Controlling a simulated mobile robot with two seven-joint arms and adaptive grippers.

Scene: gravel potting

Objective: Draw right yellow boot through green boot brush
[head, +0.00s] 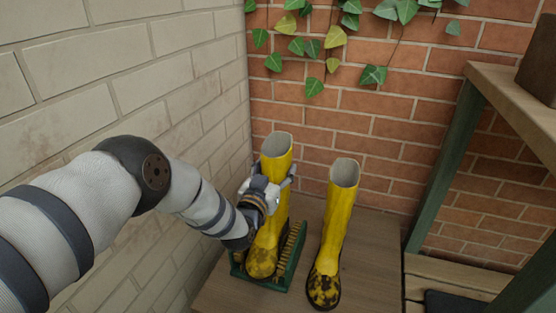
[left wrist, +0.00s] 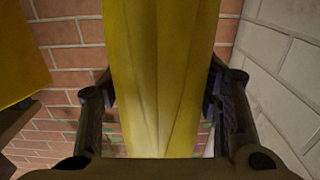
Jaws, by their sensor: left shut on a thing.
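Two yellow boots stand upright side by side on a wooden surface. One yellow boot (head: 275,160), on the left in the head view, has its foot in the green boot brush (head: 291,277), between tan bristles. Its toe has brown smears. My left gripper (head: 272,188) is shut on this boot's shaft, which also fills the middle of the left wrist view (left wrist: 165,75) between the fingers. The other yellow boot (head: 337,220) stands apart on the right, with dark mud patches on its toe. It shows at the left edge of the left wrist view (left wrist: 20,60). My right gripper is out of view.
A pale brick wall (head: 130,60) runs close along the left, beside my arm. A red brick wall (head: 390,125) with ivy stands behind. A wooden bench with a green frame (head: 445,165) is at the right. The wooden surface (head: 365,270) is clear right of the boots.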

